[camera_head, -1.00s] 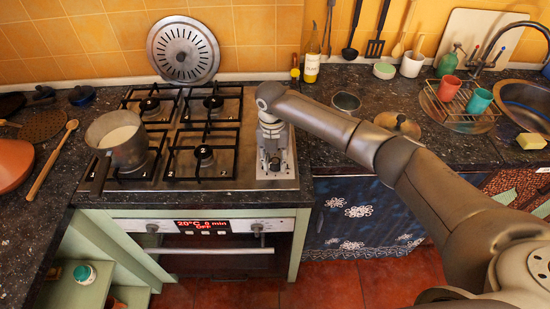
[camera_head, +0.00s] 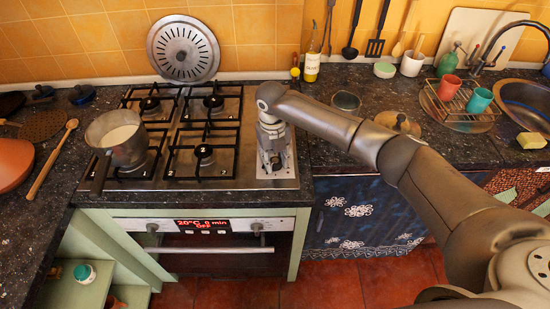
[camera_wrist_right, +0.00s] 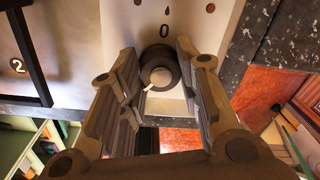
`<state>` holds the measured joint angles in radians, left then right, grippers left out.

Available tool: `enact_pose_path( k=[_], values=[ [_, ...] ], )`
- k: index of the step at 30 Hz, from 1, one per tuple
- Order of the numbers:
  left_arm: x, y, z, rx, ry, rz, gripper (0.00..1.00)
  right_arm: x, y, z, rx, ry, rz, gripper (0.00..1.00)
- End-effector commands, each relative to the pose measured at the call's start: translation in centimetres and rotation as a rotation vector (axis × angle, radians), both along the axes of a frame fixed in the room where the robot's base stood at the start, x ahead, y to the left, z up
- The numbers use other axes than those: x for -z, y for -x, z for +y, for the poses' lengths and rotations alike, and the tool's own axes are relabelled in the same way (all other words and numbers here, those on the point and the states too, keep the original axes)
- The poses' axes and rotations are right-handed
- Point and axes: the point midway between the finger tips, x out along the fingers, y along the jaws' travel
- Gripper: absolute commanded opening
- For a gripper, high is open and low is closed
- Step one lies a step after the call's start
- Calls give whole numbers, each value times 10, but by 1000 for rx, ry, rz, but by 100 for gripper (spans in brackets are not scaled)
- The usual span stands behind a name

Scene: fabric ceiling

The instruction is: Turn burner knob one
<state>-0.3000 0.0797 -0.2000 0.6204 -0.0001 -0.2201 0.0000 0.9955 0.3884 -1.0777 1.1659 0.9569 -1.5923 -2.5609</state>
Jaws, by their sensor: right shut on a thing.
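The stove's hob (camera_head: 230,180) has a steel control strip along its right side, where the burner knobs sit. My right gripper (camera_head: 277,163) points down over this strip and hides most of the knobs in the head view. A white mark on the knob points to the lower left, and a "0" is printed above the knob. My left gripper is not in view.
A pot with pale contents (camera_head: 118,142) stands on the left burners. The black grates (camera_head: 204,155) lie left of my gripper. A round perforated metal disc (camera_head: 183,48) leans on the wall. A small bowl (camera_head: 346,101) and a lid (camera_head: 398,123) are on the right counter.

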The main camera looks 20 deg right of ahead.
Motion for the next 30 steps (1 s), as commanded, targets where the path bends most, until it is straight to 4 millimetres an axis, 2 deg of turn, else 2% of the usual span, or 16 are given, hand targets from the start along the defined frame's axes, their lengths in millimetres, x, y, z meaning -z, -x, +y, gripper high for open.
enact_pose_path(
  k=[8,9,14,24,26,30],
  values=[
    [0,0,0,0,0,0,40,1,1,1,-1,-1,4,8],
    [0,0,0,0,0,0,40,1,1,1,-1,-1,4,33],
    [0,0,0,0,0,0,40,1,1,0,-1,0,3,53],
    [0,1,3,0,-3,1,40,-1,0,0,1,0,1,54],
    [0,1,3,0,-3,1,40,-5,0,0,0,0,0,54],
    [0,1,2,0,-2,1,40,-26,-1,1,0,1,-3,54]
  ],
)
